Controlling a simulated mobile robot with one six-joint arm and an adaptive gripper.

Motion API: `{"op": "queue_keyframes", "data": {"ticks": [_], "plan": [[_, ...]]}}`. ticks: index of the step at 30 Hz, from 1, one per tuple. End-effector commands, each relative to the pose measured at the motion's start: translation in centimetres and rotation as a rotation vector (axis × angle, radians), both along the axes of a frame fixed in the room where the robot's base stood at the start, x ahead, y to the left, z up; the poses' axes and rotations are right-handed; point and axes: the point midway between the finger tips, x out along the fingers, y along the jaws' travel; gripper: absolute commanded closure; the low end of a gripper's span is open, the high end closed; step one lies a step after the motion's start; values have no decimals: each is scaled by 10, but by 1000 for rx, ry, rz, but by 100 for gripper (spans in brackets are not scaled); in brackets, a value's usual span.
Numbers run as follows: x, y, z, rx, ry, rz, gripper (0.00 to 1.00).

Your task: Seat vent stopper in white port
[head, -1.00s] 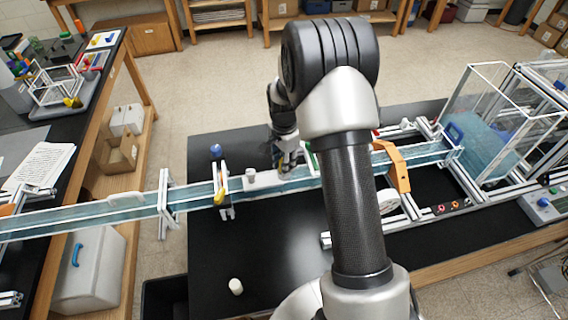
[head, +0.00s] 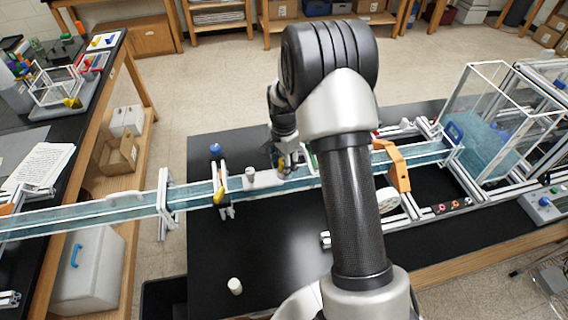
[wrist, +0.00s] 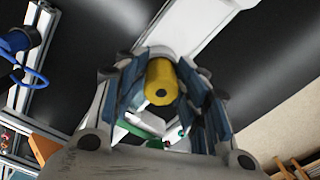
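My gripper (wrist: 160,92) has its two blue-padded fingers on either side of a yellow cylinder (wrist: 161,80) with a dark round centre, and appears shut on it; I take this as the vent stopper. In the head view, my gripper (head: 282,163) is just above the clear channel (head: 110,215), a little right of a small white upright piece (head: 250,178) on it, which may be the white port. A little yellow shows between the fingers there. The stopper's far end is hidden, and I cannot tell whether it touches anything.
The channel runs left to a metal support (head: 164,205) and right to a clear tank (head: 490,145). A yellow lever piece (head: 220,196) and an orange bracket (head: 398,168) stand along it. A white cylinder (head: 235,286) rests on the black table, whose front left is mostly clear.

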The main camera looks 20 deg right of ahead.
Motion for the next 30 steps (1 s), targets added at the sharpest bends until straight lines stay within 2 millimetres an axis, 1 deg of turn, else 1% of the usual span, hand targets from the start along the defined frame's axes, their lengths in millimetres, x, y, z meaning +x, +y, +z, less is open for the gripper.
{"op": "queue_keyframes", "data": {"ticks": [1,3,16,19,23,26,30], "plan": [[-7,1,-10,4,20,0,58],[-7,1,-10,4,21,0,56],[-8,1,-9,4,23,0,56],[-8,1,-5,4,23,0,56],[-7,1,11,4,21,0,56],[-4,1,32,3,13,0,56],[-4,1,65,2,11,0,56]]}}
